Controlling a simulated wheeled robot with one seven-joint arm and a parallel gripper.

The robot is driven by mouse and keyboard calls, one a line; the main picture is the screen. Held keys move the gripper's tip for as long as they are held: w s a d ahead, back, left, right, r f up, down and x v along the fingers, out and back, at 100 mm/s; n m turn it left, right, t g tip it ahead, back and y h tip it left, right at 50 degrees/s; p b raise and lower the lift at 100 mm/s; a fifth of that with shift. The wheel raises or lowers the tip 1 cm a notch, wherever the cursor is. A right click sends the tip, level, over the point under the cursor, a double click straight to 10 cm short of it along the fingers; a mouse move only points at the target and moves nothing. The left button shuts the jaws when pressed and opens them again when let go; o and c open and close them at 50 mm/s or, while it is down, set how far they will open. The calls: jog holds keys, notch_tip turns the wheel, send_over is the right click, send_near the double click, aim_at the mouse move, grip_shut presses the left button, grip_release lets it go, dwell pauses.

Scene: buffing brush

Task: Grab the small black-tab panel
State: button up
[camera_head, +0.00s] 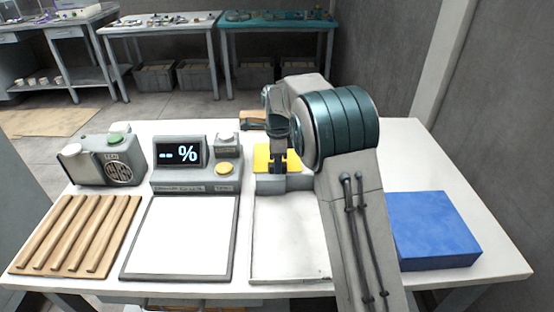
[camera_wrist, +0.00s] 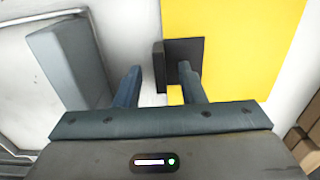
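The yellow panel (camera_head: 262,158) stands at the grey holder in the middle of the table, partly hidden by my arm. In the wrist view the yellow panel (camera_wrist: 235,50) fills the upper right, with a small black tab (camera_wrist: 158,66) on its left edge. My gripper (camera_wrist: 160,68) is open, one finger on each side of the tab's raised part, with gaps visible. The right finger overlaps the tab's flat black plate in the picture; contact cannot be told. In the head view my gripper (camera_head: 278,165) is at the panel, its fingers mostly hidden.
A grey block (camera_wrist: 68,62) is left of my fingers in the wrist view. A blue block (camera_head: 433,230) lies right.

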grip_shut()
jog(key=shift+r, duration=0.2)
